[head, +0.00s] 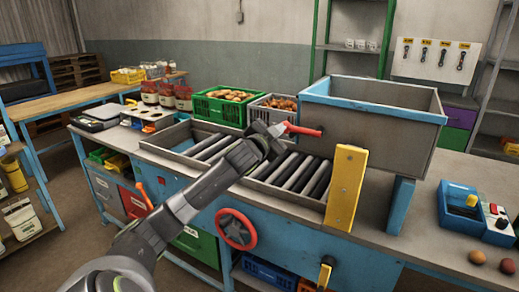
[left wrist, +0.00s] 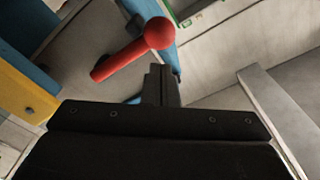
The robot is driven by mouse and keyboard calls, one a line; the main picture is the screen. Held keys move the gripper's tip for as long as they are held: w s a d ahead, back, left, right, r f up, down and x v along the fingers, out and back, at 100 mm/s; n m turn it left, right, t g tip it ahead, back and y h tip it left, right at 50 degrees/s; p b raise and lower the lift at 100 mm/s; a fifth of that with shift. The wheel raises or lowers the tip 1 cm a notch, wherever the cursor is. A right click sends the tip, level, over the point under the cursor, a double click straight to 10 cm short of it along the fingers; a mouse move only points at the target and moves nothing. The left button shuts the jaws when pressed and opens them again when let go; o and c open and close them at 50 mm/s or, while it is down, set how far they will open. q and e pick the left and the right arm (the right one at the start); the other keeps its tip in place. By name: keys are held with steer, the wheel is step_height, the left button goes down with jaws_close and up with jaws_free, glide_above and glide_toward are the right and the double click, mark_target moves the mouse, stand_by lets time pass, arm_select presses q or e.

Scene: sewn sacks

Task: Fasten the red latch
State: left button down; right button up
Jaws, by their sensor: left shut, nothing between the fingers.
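The red latch (head: 302,130) is a short red bar on the left side of the blue-rimmed grey hopper box (head: 392,115). In the left wrist view the red latch (left wrist: 134,48) shows as a rod with a round knob. My left gripper (head: 276,130) is at the latch's left end in the head view. In the left wrist view my left gripper (left wrist: 160,80) is shut, with its tips just below the knob. I cannot tell whether they touch it. Nothing shows between the fingers. My right gripper is not in view.
A yellow post (head: 345,188) stands in front of the box beside the roller conveyor (head: 292,177). Green (head: 220,108) and grey crates of produce stand behind. A blue control box (head: 462,208) is on the bench at right. A red handwheel (head: 236,229) is on the bench front.

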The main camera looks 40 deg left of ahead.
arm_select(q)
steer(key=b+v, duration=0.2)
steer(key=v, duration=0.9)
steer(key=shift+s+d+b, duration=0.25)
steer(key=shift+s+b, duration=0.05)
steer(key=shift+b, duration=0.1)
steer(key=shift+a+f, duration=0.1)
